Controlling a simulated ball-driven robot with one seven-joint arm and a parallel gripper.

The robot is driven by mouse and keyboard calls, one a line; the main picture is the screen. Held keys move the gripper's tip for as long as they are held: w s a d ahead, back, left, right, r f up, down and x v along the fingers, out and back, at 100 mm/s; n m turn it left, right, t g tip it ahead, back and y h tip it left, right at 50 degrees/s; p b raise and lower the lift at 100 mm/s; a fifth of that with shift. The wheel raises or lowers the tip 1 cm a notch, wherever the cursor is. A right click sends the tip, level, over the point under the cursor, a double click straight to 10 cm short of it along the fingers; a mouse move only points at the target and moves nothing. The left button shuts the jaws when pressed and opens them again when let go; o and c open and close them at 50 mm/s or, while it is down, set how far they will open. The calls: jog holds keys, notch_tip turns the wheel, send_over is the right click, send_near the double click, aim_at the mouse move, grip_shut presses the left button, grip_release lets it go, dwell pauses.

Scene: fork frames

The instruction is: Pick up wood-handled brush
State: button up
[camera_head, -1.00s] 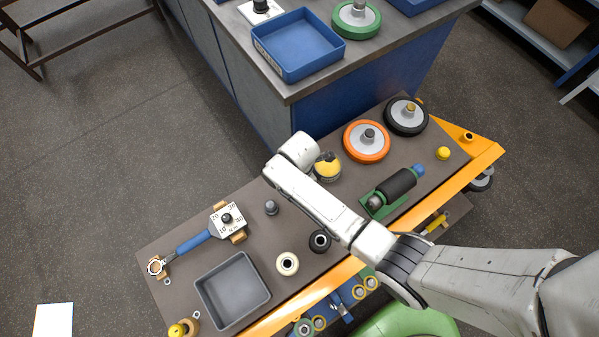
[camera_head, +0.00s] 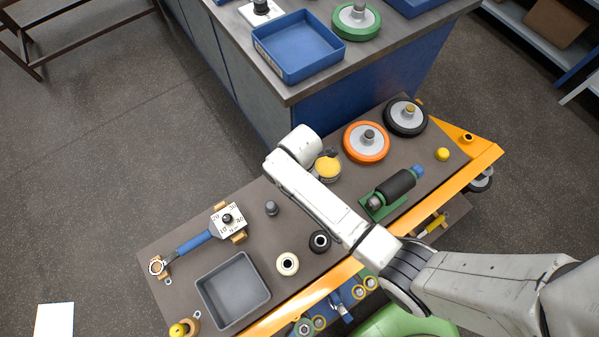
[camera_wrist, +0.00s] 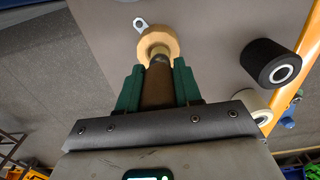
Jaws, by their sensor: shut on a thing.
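My gripper (camera_wrist: 158,88), with green fingers in the wrist view, is shut on the wood-handled brush (camera_wrist: 158,86). Its brown shaft stands between the fingers and points away from the wrist. A round tan part (camera_wrist: 158,42) shows around or behind the far end of the shaft; I cannot tell whether it belongs to the brush. I cannot tell whether the brush is clear of the surface. In the head view my arm hides the gripper and the brush.
An orange wheel (camera_head: 366,142) and a green-based roller (camera_head: 392,190) stand farther right.

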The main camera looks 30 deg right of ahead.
jog(key=s+d+r, duration=0.3)
jog(key=s+r, duration=0.6)
jog(key=s, duration=0.4)
jog(key=shift+d+r, duration=0.15)
jog(key=shift+d, duration=0.1)
